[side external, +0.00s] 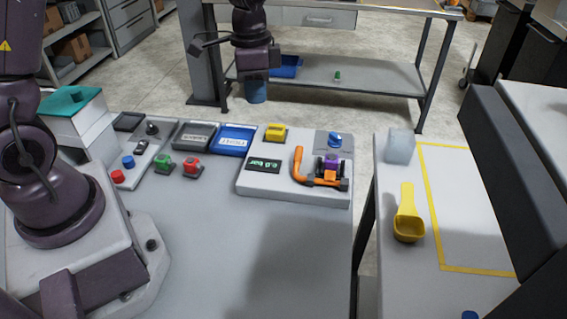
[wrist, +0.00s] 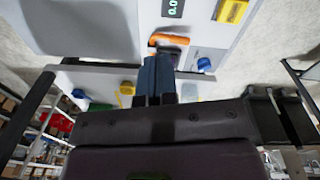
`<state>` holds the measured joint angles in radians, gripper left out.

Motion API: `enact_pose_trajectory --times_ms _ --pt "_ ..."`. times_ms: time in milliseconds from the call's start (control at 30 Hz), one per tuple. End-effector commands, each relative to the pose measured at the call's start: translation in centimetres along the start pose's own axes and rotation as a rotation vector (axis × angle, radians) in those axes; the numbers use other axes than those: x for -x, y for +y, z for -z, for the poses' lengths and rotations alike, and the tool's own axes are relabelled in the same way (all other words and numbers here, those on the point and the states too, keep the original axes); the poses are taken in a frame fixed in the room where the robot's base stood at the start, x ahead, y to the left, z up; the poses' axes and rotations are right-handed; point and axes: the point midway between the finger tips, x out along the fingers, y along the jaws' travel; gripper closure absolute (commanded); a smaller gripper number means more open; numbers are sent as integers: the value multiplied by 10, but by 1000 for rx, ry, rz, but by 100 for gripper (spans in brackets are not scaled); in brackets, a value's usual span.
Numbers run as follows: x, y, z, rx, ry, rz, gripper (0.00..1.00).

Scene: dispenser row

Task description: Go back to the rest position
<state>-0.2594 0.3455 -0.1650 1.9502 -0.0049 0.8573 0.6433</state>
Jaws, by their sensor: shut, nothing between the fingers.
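My gripper (side external: 255,80) hangs in the air at the top of the side external view, beyond the back edge of the grey worktop. It points downward and is apart from everything on the worktop. In the wrist view, the fingers of my gripper (wrist: 157,62) are together, with nothing seen between them. A grey panel box (side external: 295,198) on the worktop carries an orange pipe-like handle (side external: 299,165), a purple part (side external: 332,161), a blue knob (side external: 335,140) and a green-lit display (side external: 263,166).
Red (side external: 192,168) and green (side external: 163,164) switches and labelled trays (side external: 235,139) sit left of the box. A side table (side external: 450,200) at right holds a yellow scoop (side external: 408,222) and a translucent cube (side external: 399,146). A metal bench (side external: 380,75) stands behind. The front worktop is clear.

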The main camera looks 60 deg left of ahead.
Motion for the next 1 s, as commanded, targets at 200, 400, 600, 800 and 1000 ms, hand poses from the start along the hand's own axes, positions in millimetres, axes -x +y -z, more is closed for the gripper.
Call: enact_pose_trajectory --times_ms 200,400,600,800,1000 --pt "45 32 -36 258 40 75 100" --pt "84 70 -78 472 149 137 100" --pt "108 103 -113 565 303 165 100" --pt "125 119 -126 531 426 182 100" --pt "133 123 -126 510 466 188 100"
